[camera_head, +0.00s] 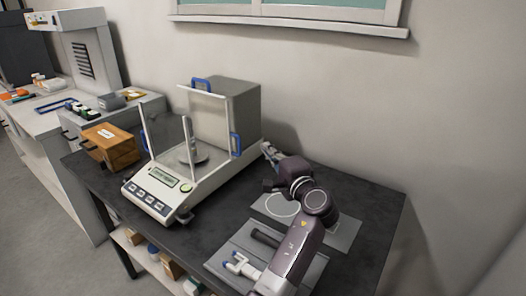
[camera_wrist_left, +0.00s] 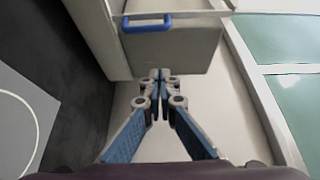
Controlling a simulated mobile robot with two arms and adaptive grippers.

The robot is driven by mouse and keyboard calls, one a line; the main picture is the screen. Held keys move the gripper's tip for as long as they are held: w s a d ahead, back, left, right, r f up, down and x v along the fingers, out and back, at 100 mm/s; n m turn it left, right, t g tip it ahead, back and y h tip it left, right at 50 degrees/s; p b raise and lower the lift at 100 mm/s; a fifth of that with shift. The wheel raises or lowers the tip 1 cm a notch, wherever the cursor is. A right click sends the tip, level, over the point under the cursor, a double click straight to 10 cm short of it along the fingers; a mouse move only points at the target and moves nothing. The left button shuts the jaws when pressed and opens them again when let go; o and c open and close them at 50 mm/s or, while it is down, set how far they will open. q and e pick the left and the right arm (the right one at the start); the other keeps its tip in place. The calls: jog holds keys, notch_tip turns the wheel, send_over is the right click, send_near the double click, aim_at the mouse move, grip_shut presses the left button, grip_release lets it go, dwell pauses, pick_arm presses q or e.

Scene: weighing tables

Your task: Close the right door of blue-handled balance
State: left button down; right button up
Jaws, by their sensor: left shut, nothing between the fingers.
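The balance (camera_head: 150,196) with blue handles stands on the dark table, its display and buttons facing the front left. Its right door's blue handle (camera_head: 235,143) is at the back of the right side, beside the grey rear housing (camera_head: 243,108). Another blue handle (camera_head: 201,82) is at the top. The weighing pan (camera_head: 193,157) is in the chamber. My left gripper (camera_head: 268,150) is beside the housing's right rear part, past the handle. In the left wrist view, the left gripper (camera_wrist_left: 158,76) has its fingertips together and empty, and a blue handle (camera_wrist_left: 147,22) lies ahead, apart from the tips.
A wooden box (camera_head: 110,146) stands left of the balance. A grey mat (camera_head: 340,236) with a white circle and a grey tray (camera_head: 222,257) lie at the right front, partly hidden by my arm. The wall and window sill (camera_head: 290,27) are behind. Bare table lies at right.

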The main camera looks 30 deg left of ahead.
pick_arm(q)
jog(key=a+p, duration=0.3)
jog(key=a, duration=0.4)
jog(key=shift+w+a, duration=0.35)
jog(key=shift+s+f, duration=0.1)
jog(key=shift+f, duration=0.05)
